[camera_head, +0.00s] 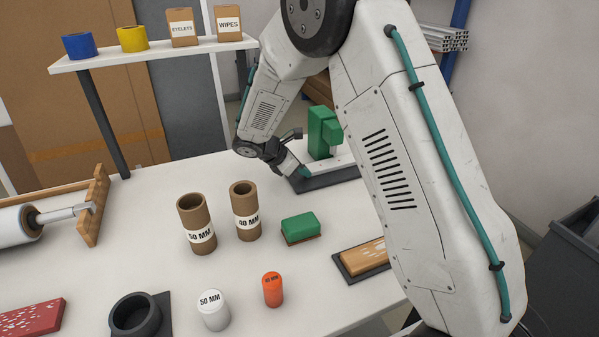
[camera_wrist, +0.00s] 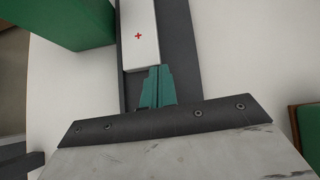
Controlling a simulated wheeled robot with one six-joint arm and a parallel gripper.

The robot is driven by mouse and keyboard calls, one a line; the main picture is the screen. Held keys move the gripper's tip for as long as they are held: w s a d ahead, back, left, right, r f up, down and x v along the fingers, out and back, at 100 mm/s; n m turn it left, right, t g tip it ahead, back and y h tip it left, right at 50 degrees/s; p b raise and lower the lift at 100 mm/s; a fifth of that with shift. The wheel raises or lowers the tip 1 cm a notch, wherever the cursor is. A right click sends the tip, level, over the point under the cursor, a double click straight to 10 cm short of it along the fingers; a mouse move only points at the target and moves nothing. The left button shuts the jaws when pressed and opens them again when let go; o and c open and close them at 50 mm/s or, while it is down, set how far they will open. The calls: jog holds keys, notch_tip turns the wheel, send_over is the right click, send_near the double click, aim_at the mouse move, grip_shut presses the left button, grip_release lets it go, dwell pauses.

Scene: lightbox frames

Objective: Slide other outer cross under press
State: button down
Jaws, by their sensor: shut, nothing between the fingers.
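The green press (camera_head: 322,130) stands at the back of the table beside a dark base (camera_head: 325,181). A white strip (camera_head: 343,158) lies on that base, partly hidden by my arm. In the wrist view the strip (camera_wrist: 138,58) bears one small red cross (camera_wrist: 138,36), and a green block (camera_wrist: 70,18), likely the press, is at upper left. My gripper (camera_head: 303,172) is low at the strip's near end. Its teal fingers (camera_wrist: 158,85) are shut and empty, with the tips at the strip's end edge; I cannot tell if they touch it.
Two cardboard tubes (camera_head: 197,224) (camera_head: 245,211) and a green block on a brown base (camera_head: 301,228) stand in front. A white cylinder (camera_head: 213,311), an orange cylinder (camera_head: 272,290) and a black ring (camera_head: 136,315) are nearer. A wooden block (camera_head: 362,258) lies right. A shelf (camera_head: 155,54) is at left.

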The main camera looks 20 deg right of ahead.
aim_at(319, 170)
jog(key=d, duration=0.4)
jog(key=shift+d, duration=0.1)
jog(key=shift+w, duration=0.1)
jog(key=a, duration=0.4)
jog(key=shift+a+r, duration=0.3)
jog(key=shift+a, duration=0.1)
jog(key=v, duration=0.9)
jog(key=shift+s+m, duration=0.2)
jog(key=shift+m, duration=0.1)
